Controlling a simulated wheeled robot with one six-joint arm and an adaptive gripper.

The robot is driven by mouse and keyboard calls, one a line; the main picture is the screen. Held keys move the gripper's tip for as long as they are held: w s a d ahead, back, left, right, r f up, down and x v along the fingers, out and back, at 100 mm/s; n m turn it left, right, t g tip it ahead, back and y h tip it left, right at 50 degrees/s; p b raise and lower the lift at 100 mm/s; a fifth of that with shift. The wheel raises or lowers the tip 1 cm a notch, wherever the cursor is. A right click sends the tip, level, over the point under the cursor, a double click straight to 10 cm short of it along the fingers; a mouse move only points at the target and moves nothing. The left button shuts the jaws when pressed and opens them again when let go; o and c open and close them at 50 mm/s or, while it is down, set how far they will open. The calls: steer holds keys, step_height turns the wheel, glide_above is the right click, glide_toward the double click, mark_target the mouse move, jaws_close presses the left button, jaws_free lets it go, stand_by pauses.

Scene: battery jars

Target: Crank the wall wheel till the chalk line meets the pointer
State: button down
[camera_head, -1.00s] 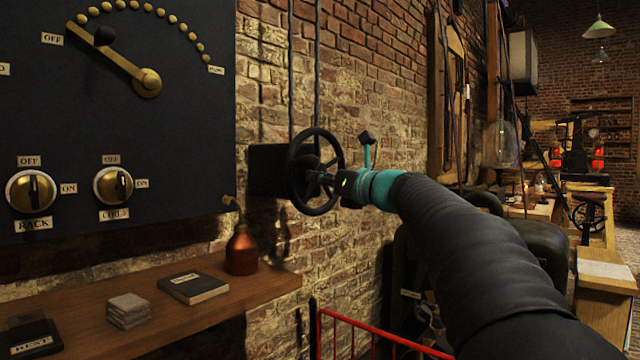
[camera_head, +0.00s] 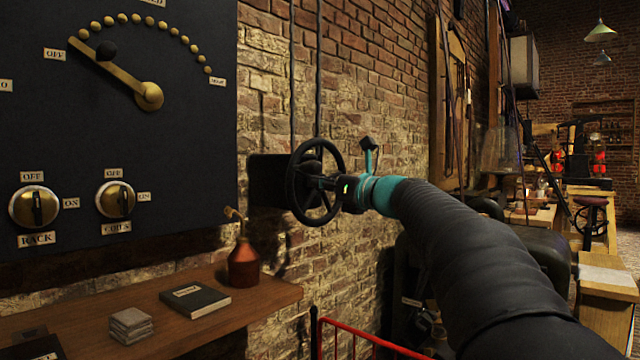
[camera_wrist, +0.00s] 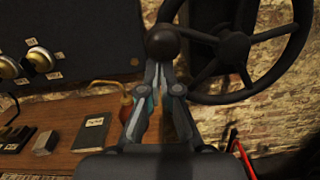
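The black spoked wall wheel (camera_head: 293,190) stands out from a dark mount on the brick wall. In the wrist view the wheel (camera_wrist: 262,36) fills the upper right. A round dark knob (camera_wrist: 162,41) shows beside its left rim. My gripper (camera_wrist: 159,66) has its fingers drawn together, tips right at the knob and partly covered by it. I cannot tell whether they touch it. In the head view my gripper (camera_head: 322,183) is in front of the wheel, hiding part of its hub and right side. I cannot make out a chalk line or a pointer.
A dark panel (camera_head: 120,90) with a brass lever and two knobs is at left. Below it, a wooden shelf (camera_head: 245,310) holds a copper oil can (camera_head: 243,265), a book (camera_head: 195,299) and a coaster stack (camera_head: 131,325). A red rail (camera_head: 375,338) stands below my arm.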

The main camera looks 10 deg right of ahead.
step_height(320, 180, down, 5)
steer(key=s+b, duration=0.1)
steer(key=b, duration=0.3)
steer(key=v, duration=0.9)
steer(key=shift+s+r, duration=0.45)
steer(key=shift+r, duration=0.1)
steer(key=shift+d, duration=0.1)
